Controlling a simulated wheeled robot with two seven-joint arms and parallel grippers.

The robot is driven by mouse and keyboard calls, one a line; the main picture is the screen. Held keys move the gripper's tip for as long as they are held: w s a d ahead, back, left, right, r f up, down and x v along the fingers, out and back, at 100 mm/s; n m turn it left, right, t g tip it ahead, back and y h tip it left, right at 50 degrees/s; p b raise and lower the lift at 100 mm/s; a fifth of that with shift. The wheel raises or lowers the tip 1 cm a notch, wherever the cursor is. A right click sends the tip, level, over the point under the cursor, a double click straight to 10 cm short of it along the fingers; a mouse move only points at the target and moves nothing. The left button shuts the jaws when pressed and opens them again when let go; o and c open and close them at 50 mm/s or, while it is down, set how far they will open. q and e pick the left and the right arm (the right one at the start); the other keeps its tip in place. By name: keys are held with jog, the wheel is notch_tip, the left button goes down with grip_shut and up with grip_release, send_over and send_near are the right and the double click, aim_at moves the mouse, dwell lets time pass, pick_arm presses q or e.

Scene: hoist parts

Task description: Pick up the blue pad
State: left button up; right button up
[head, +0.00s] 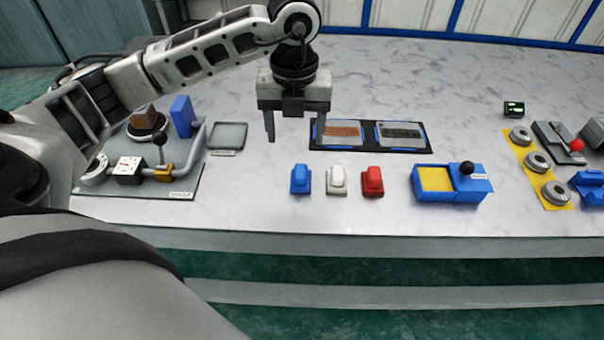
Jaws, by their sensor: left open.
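The blue pad (301,180) stands on the marble-look table, at the left end of a short row. A white pad (337,180) and a red pad (373,181) stand to its right, apart from it. My left gripper (296,127) points down above the table, behind the blue pad in the picture and clear of it. Its two fingers are apart with nothing between them. My right gripper does not show.
A black tray (370,149) with two panels lies behind the pads. A blue box with a yellow top (434,180) stands right. A grey square plate (229,137) and a board with a lever and pipe (182,196) are left. The table (265,217) in front of the pads is clear.

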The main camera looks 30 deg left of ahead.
pick_arm(q)
send_over(301, 170)
jog(key=f, duration=0.5)
jog(key=shift+s+a+f, duration=0.2)
jog(key=shift+a+f, duration=0.15)
jog(key=shift+a, duration=0.05)
jog(key=shift+w+d+f+p, duration=0.1)
jog(key=shift+f+p, duration=0.1)
jog(key=shift+f, duration=0.75)
jog(key=shift+w+d+f+p, duration=0.1)
jog(key=shift+d+f+p, duration=0.05)
jog(key=shift+f, duration=0.75)
jog(key=shift+d+f+p, duration=0.1)
jog(key=shift+f+p, duration=0.1)
jog(key=shift+f, duration=0.75)
jog(key=c, duration=1.1)
